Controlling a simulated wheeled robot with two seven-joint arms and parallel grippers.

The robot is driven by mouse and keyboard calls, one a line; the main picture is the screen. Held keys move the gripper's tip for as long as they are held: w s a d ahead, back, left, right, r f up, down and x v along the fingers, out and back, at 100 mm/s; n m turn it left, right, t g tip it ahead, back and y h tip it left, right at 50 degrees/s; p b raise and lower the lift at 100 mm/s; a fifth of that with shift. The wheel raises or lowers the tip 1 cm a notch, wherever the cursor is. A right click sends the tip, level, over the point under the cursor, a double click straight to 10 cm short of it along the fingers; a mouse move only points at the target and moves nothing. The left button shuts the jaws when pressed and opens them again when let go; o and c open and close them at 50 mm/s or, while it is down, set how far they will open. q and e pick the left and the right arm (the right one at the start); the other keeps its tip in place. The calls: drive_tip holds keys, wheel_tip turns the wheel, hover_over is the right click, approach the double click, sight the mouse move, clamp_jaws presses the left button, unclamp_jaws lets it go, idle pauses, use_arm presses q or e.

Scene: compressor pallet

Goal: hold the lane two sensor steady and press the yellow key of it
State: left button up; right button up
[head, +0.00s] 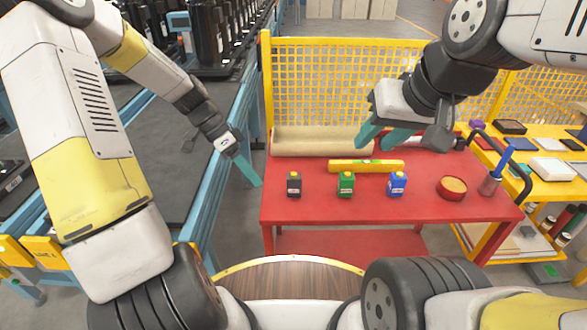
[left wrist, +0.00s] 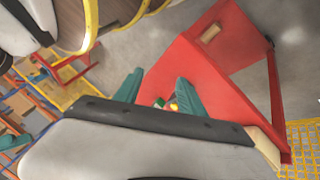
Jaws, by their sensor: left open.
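Three small sensors stand upright in a row on the red table: a black one (head: 294,185), a green one (head: 346,184) and a blue one (head: 397,184). Each has a yellow key on top. Their labels are too small to read, so I cannot tell which is lane two. My left gripper (head: 250,172) is open and empty, left of the black sensor by the table's left edge. In the left wrist view, a green piece (left wrist: 159,102) and a yellow piece (left wrist: 173,106) show between its fingers (left wrist: 158,92), farther off. My right gripper (head: 378,144) is open and empty above the table's back.
A yellow level (head: 365,166) lies behind the sensors on the red table (head: 430,205). A cardboard roll (head: 320,140) lies at the back, before a yellow mesh fence (head: 340,80). A red round tin (head: 451,188) and a pen cup (head: 490,184) stand right. The front strip is clear.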

use_arm(q)
drive_tip(key=w+d+f+m+h, duration=0.1)
drive_tip(key=w+f+m+h, duration=0.25)
drive_tip(key=f, duration=0.25)
drive_tip(key=m+t+h, duration=0.2)
drive_tip(key=t+h, duration=0.1)
drive_tip(key=h, duration=0.4)
approach(290, 187)
drive_tip(key=w+f, duration=0.1)
drive_tip(key=w, duration=0.1)
drive_tip(key=shift+n+y, duration=0.25)
drive_tip(key=shift+d+f, duration=0.2)
drive_tip(key=shift+d, duration=1.45)
drive_tip(key=shift+d+f, duration=0.25)
drive_tip(key=shift+d, duration=1.4)
drive_tip(key=shift+d+f, duration=0.2)
drive_tip(key=shift+d, duration=1.45)
drive_tip(key=c, duration=0.8)
